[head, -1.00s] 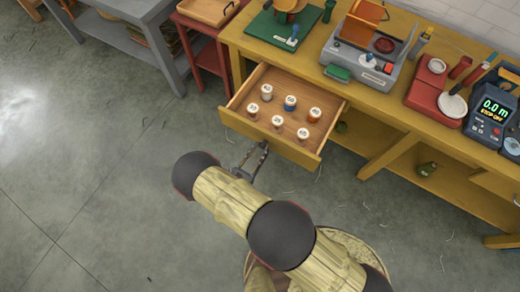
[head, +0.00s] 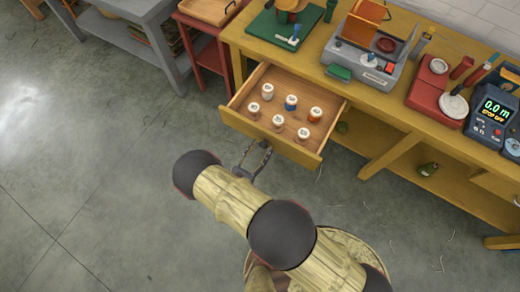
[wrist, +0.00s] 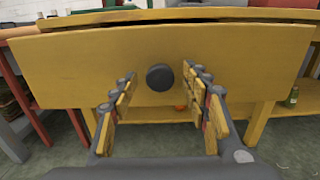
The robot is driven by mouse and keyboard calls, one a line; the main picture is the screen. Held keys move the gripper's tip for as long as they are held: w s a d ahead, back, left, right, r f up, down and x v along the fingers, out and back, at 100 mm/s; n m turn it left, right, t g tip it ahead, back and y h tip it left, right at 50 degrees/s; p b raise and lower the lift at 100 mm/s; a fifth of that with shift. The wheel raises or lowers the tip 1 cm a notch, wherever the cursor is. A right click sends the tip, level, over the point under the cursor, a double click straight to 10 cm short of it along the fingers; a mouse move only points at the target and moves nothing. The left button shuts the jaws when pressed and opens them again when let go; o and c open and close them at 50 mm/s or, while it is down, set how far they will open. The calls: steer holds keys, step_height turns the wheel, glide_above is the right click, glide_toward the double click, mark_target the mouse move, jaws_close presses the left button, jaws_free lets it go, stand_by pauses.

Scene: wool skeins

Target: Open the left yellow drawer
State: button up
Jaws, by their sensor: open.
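The left yellow drawer (head: 234,118) is pulled out from the yellow table, and several small numbered spools (head: 291,102) stand inside it. In the wrist view, its yellow front (wrist: 70,60) faces me, with a round dark knob (wrist: 160,77) in the middle. My gripper (wrist: 162,105) is open, with one finger on each side of the knob and a clear gap to both. In the head view, my gripper (head: 254,158) is just in front of the drawer front, and the knob is not clearly visible there.
The yellow table (head: 395,92) carries a grey machine (head: 370,65), a red scale (head: 437,92) and a blue meter with a display (head: 492,110). A red stand (head: 203,55) and a grey table (head: 160,30) are at left. The floor (head: 100,170) in front is clear.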

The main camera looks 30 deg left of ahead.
step_height(320, 180, up, 10)
stand_by(0.6)
steer(key=shift+f, duration=0.15)
stand_by(0.3)
steer(key=s+d+f+m+g+h, duration=0.2)
steer(key=d+f+m+g+h, duration=0.15)
steer(key=d, duration=0.55)
steer(key=s+d+r+m+g+h, duration=0.5)
steer(key=d+r+m+g+h, duration=0.1)
steer(key=d+r+m+g, duration=0.4)
steer(key=d+r+m+y, duration=0.3)
steer(key=d+r+m, duration=0.3)
steer(key=r, duration=0.4)
steer(key=d+r+m+y, duration=0.4)
steer(key=d+r+m, duration=0.3)
steer(key=r, duration=0.4)
steer(key=d+r+m+t+y, duration=0.1)
steer(key=d+r+m+y, duration=0.2)
steer(key=d+r+m, duration=0.4)
step_height(320, 180, up, 4)
steer(key=shift+s+f+m+y, duration=0.15)
steer(key=shift+s+m+y, duration=0.15)
steer(key=shift+m, duration=0.55)
